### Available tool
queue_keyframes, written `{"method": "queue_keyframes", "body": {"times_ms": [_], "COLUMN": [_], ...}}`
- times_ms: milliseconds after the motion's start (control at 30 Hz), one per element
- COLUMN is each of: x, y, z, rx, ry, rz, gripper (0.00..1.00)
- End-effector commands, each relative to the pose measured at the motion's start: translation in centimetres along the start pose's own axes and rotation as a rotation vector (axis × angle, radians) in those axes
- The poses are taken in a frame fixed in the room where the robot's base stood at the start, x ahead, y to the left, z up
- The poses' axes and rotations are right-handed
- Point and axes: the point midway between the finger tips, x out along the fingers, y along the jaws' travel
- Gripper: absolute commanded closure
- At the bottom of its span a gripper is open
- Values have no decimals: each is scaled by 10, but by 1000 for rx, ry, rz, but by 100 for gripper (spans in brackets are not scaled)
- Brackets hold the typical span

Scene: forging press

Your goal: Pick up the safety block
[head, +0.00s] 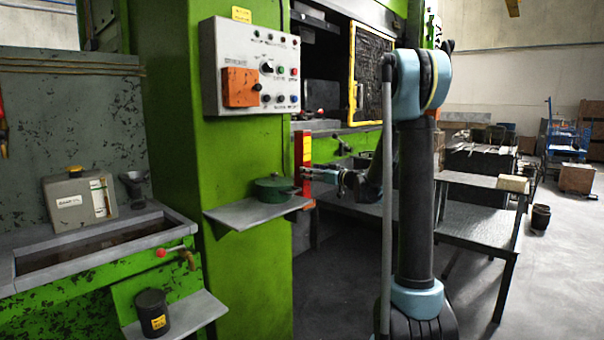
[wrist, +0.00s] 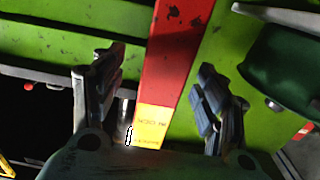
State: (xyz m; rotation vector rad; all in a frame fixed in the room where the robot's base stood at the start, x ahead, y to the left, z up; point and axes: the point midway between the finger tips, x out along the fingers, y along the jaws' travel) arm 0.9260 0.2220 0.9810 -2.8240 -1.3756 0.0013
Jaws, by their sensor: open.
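The safety block appears to be the red bar with a yellow labelled section. In the head view the safety block (head: 303,152) stands upright against the green press, just behind the right end of a small shelf. In the wrist view the safety block (wrist: 174,55) runs down between my fingers, yellow part lowest. My gripper (head: 322,177) is just right of the block in the head view. In the wrist view my gripper (wrist: 158,70) is open, one finger on each side of the block with visible gaps.
A small grey shelf (head: 250,212) with a green lidded pot (head: 276,188) is close to the block; the pot (wrist: 285,70) is right of my fingers in the wrist view. A control box (head: 250,68) hangs above. A dark table (head: 470,205) stands right of my arm.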

Motion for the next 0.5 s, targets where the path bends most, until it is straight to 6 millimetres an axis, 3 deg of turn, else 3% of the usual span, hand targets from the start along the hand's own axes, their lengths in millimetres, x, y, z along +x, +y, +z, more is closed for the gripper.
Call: {"method": "queue_keyframes", "body": {"times_ms": [300, 500], "x": [40, 48], "y": [-5, -5], "z": [0, 0], "rx": [0, 0], "ry": [0, 0], "rz": [-3, 0], "gripper": [33, 33]}}
